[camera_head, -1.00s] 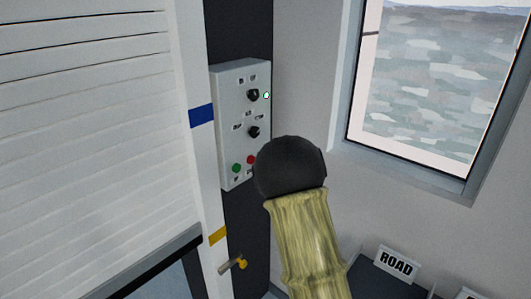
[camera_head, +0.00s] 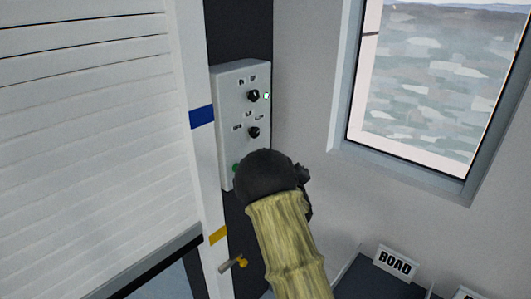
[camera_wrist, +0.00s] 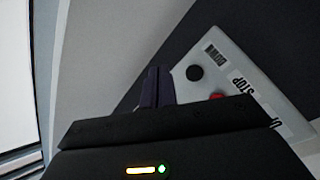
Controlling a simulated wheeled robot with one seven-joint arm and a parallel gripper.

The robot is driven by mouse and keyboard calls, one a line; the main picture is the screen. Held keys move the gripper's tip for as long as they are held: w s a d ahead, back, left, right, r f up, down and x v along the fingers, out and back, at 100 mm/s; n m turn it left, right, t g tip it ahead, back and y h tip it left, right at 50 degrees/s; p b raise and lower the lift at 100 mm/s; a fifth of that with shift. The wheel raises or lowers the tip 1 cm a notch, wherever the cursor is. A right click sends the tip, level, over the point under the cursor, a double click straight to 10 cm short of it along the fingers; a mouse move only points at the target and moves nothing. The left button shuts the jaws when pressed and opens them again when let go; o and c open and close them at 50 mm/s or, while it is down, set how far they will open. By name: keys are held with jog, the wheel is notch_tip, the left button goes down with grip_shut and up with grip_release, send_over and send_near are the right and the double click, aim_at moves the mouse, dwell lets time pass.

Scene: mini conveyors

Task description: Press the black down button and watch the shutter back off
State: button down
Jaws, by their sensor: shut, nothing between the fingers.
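The grey control panel (camera_head: 228,110) is on the dark post in the head view, with two black knobs above. My arm covers its lower right part. In the wrist view, the black button (camera_wrist: 194,73) sits beside a small label that seems to read DOWN, and the red button (camera_wrist: 217,95) sits near the word STOP. My gripper (camera_wrist: 158,72) is shut and empty, its tips just left of the black button and apart from it in the picture. Contact with the panel cannot be told. The slatted white shutter (camera_head: 90,130) hangs at the left, with a dark bottom edge.
A green button (camera_head: 235,168) shows at my wrist's edge. The white post (camera_head: 192,155) carries blue and yellow bands. A brass-coloured handle (camera_head: 234,263) sticks out below the panel.

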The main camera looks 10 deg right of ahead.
jog(key=w+a, duration=0.4)
jog(key=w, duration=0.1)
jog(key=shift+w, duration=0.25)
jog(key=shift+a, duration=0.1)
dwell(1.8)
jog(key=shift+w+a, duration=0.2)
jog(key=shift+w, duration=0.15)
